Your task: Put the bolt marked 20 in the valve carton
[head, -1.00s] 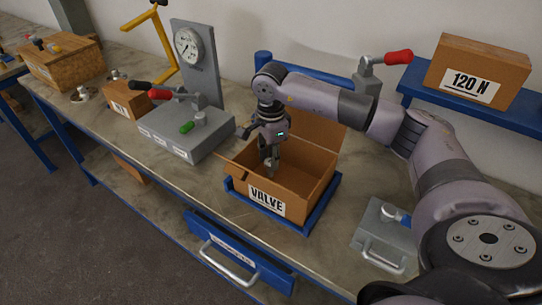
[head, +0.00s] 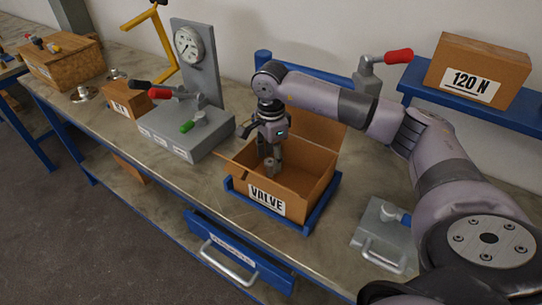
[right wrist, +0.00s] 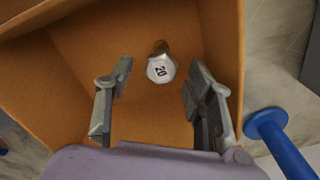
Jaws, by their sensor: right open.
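The valve carton (head: 265,201) is an open cardboard box marked VALVE, sitting in a blue frame on the bench. My right gripper (head: 270,165) points down into its opening. In the right wrist view the right gripper (right wrist: 158,105) is open, its two fingers spread apart. The bolt marked 20 (right wrist: 161,68) shows between and beyond the fingertips, its hex head facing the camera, inside the carton walls and apart from both fingers. I cannot tell whether it is resting or falling. In the head view the bolt is hardly distinguishable. My left gripper is not in view.
A grey clamp fixture with a gauge (head: 188,45) stands left of the carton. A grey block with a handle (head: 383,235) is to the right. A box marked 120 N (head: 477,70) sits on a raised blue shelf. The carton's flaps stand open around its mouth.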

